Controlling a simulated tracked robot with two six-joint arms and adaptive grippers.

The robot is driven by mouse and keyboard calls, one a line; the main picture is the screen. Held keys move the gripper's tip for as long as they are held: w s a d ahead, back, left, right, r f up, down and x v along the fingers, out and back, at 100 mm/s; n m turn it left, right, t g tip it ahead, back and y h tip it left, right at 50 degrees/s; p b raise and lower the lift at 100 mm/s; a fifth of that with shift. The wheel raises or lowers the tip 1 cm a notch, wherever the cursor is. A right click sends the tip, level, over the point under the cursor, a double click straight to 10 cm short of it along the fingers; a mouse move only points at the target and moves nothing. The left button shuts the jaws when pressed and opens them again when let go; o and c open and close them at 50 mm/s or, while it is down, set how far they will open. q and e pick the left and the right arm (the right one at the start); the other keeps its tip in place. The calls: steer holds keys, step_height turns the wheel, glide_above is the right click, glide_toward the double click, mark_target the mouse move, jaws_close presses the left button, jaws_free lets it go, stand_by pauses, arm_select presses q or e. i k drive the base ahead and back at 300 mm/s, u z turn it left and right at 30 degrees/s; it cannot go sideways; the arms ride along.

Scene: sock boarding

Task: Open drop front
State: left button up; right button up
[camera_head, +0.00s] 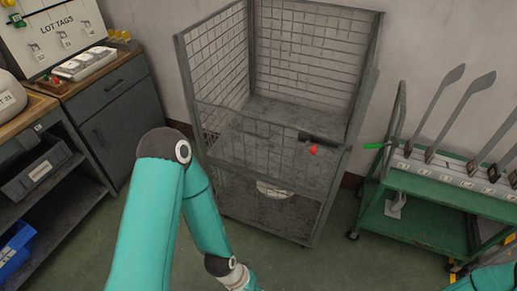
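A grey wire-mesh cage cart (185,72) stands against the wall in the middle of the view. Its mesh drop front (262,150) stands upright across the front, with its top edge about halfway up the cage. A dark latch (320,137) with a red knob (313,150) is at the upper right of that front. My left arm rises from the bottom and bends down in front of the cage's lower left; its gripper is below the frame. Only a piece of my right arm shows at the lower right corner; its gripper is out of view.
A green trolley (415,222) with a rack of upright grey boards (465,100) stands right of the cage. A grey cabinet (118,115) and shelves with a blue bin (14,250) are on the left. The green floor before the cage's right half is clear.

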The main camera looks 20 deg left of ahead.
mark_target(338, 143)
steer(key=u, duration=1.8)
steer(key=i, duration=0.1)
steer(key=z, duration=2.9)
steer(key=k, duration=1.2)
steer(key=z, duration=1)
steer(key=i, duration=0.1)
steer(key=u, duration=2.7)
steer(key=i, duration=1)
steer(key=z, duration=0.05)
